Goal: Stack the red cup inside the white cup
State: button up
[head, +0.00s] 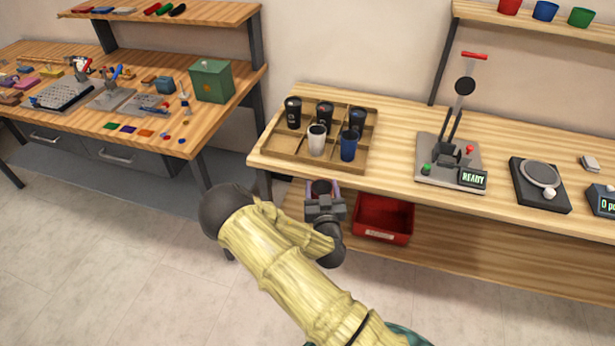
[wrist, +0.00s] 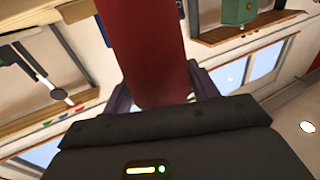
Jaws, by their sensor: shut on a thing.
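My gripper (head: 323,192) is in front of the table's front edge, with its fingers on both sides of a cup. In the wrist view the held cup is the red cup (wrist: 146,52), large between the two fingers. In the head view only its dark open top (head: 321,187) shows clearly. The white cup (head: 317,141) stands upright in the front row of the wooden divided tray (head: 282,156), beyond my gripper and apart from it. Its inside looks dark.
A blue cup (head: 348,146) stands right of the white cup, and several dark cups fill the tray's back compartments. A press (head: 449,160) with a READY display stands to the right. A red bin (head: 384,217) sits below the tabletop. Another red cup (head: 509,6) is on the upper shelf.

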jog(key=s+d+f, duration=0.5)
jog(key=d+f, duration=0.2)
jog(key=d, duration=0.1)
jog(key=shift+s+d+f, duration=0.2)
jog(key=shift+s+f, duration=0.1)
jog(key=shift+f, duration=0.1)
jog(key=shift+w, duration=0.1)
